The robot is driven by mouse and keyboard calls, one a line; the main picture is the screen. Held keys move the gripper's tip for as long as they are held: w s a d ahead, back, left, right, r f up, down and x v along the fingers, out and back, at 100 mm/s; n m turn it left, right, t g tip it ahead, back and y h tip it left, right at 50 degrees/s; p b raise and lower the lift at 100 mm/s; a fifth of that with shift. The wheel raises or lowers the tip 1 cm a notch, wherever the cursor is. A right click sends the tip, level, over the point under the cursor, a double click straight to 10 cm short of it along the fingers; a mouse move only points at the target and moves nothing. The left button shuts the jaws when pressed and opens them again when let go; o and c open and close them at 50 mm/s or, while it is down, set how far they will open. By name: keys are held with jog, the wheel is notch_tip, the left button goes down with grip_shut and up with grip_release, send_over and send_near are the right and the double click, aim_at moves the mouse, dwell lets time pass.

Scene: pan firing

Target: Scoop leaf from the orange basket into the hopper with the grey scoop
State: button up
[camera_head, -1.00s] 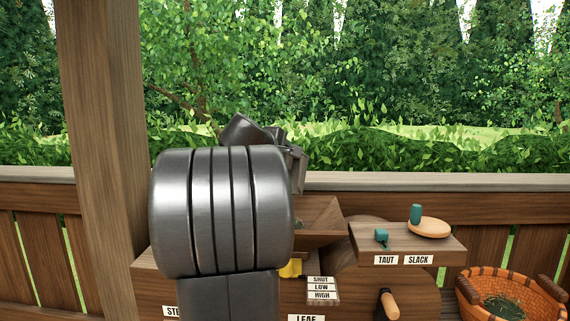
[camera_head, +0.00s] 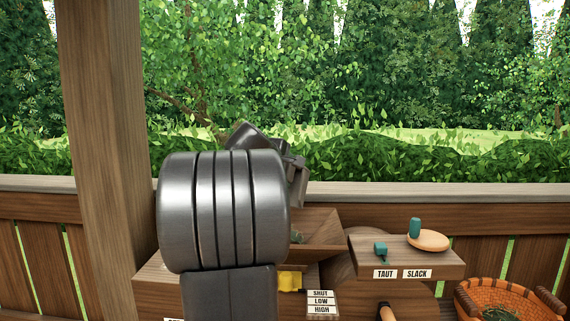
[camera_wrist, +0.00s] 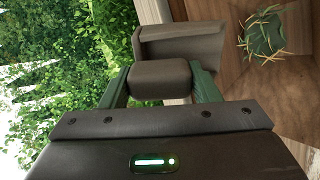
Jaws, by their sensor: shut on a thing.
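In the wrist view my gripper (camera_wrist: 160,82) has its green fingers shut on the dark block-like handle of the grey scoop (camera_wrist: 182,44). The scoop's pan is beyond the fingers, beside the wooden hopper; I cannot see whether it holds leaf. The hopper (camera_wrist: 298,85) has a clump of green leaf (camera_wrist: 263,36) inside. In the head view the hopper (camera_head: 322,228) is partly behind my arm, with some leaf (camera_head: 297,237) showing. The orange basket (camera_head: 470,296) is at the lower right with leaf (camera_head: 499,313) in it, cut by the frame edge.
A wooden shelf (camera_head: 440,262) labelled TAUT and SLACK, with green knobs and a round wooden disc (camera_head: 428,240), lies right of the hopper. A SHUT/LOW/HIGH label (camera_head: 321,301) and a yellow part (camera_head: 289,281) are below it. A wooden post (camera_head: 105,120) and railing stand behind.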

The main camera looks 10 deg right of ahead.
jog(key=shift+w+d+r+g+y+p, duration=0.2)
jog(key=shift+w+r+g+y+p, duration=0.15)
jog(key=shift+p, duration=0.6)
jog(key=shift+f, duration=0.1)
jog(key=shift+p, duration=0.55)
